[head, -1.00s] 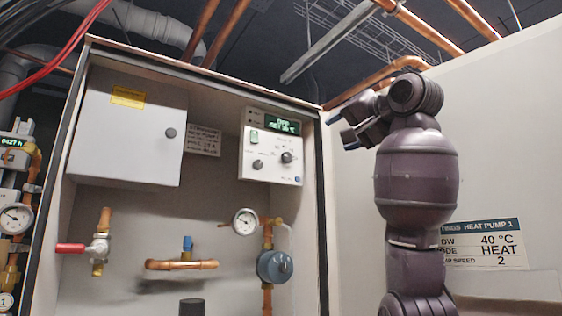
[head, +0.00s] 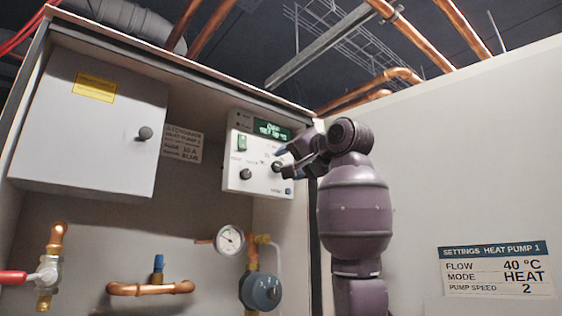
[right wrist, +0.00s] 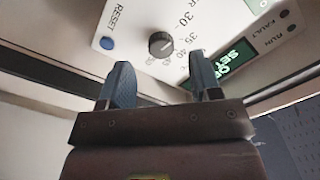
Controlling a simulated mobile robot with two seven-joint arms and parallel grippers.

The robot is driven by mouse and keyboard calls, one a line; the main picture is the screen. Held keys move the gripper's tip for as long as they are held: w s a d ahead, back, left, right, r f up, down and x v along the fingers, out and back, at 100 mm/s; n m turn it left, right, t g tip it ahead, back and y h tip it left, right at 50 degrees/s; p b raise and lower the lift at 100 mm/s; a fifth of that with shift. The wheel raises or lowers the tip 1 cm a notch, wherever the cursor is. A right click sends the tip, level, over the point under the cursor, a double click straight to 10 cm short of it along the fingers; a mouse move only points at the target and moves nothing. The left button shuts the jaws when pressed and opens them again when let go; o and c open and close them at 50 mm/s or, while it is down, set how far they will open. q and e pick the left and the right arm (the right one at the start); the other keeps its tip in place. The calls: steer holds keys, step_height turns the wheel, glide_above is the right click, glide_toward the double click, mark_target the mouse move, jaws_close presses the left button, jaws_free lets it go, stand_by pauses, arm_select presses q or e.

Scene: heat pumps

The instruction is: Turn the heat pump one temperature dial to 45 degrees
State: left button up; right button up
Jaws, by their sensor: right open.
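The white control panel (head: 254,180) of the heat pump hangs in the open cabinet, with a lit green display (head: 272,130) at its top. The temperature dial is a dark round knob on the panel's right side. In the right wrist view the dial (right wrist: 161,44) shows clearly, with numbers such as 30, 35 and 40 around it. My right gripper (head: 280,161) is at the panel's right edge, partly covering the dial area in the head view. In the right wrist view its two blue fingers (right wrist: 160,82) are apart and empty, just short of the dial. My left gripper is out of view.
A second knob (head: 246,174) and a green switch (head: 241,143) sit left on the panel. A blue reset button (right wrist: 106,43) is near the dial. A settings sign (head: 497,269) reads flow 40 °C, mode heat, pump speed 2. A gauge (head: 230,239) and pipes are below.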

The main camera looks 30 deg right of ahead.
mark_target(279, 166)
steer(key=shift+w+a+p, duration=0.1)
steer(key=shift+w+p, duration=0.4)
steer(key=shift+w, duration=1.35)
steer(key=shift+s, duration=0.1)
steer(key=c, duration=0.9)
